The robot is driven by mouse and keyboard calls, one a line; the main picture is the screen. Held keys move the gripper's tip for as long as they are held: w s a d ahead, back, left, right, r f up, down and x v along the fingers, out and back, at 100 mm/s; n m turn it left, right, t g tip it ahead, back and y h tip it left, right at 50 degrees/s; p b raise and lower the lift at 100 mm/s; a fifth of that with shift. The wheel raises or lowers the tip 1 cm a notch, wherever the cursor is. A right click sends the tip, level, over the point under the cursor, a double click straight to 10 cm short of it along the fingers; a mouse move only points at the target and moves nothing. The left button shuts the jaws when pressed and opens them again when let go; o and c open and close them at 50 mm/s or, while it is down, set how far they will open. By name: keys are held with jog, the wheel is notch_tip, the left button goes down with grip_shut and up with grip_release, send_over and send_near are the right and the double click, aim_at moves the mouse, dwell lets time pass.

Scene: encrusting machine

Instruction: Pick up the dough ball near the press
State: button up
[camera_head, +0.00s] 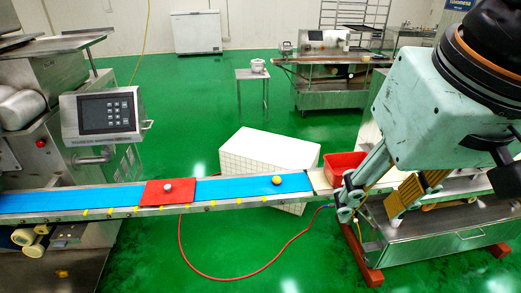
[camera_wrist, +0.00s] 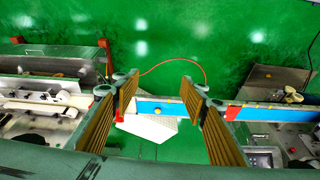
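The dough ball (camera_head: 277,179) is small, round and yellowish. It lies on the blue conveyor belt (camera_head: 235,189), between the red plate (camera_head: 152,193) and the belt's right end. My gripper (camera_head: 365,212) is at the right of the head view, to the right of the ball and apart from it. In the wrist view my gripper (camera_wrist: 156,90) is open, with its two ridged finger pads wide apart and nothing held. The dough ball (camera_wrist: 158,111) shows in the gap between them, farther off on the belt. I cannot tell for certain which part is the press.
A red bin (camera_head: 343,164) stands beside my gripper, and a white tiled box (camera_head: 262,152) stands behind the belt. A control panel (camera_head: 105,115) is at left. A red hose (camera_head: 240,276) lies on the green floor.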

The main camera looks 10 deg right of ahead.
jog(key=w+f+m+g+p, duration=0.25)
jog(key=w+m, duration=0.65)
jog(key=w, duration=2.6)
jog(key=w+a+f+m+g+p, duration=0.1)
jog(key=w+f+m, duration=0.7)
jog(key=w+f, duration=1.9)
notch_tip(320, 180, down, 4)
jog(key=shift+a+r, duration=0.1)
jog(key=shift+a, duration=0.1)
send_over(277, 180)
jog(key=w, duration=0.1)
jog(key=shift+w+d+f, duration=0.1)
jog(key=shift+f, duration=2.05)
jog(key=shift+w+d+f, duration=0.1)
jog(key=shift+f, duration=2.05)
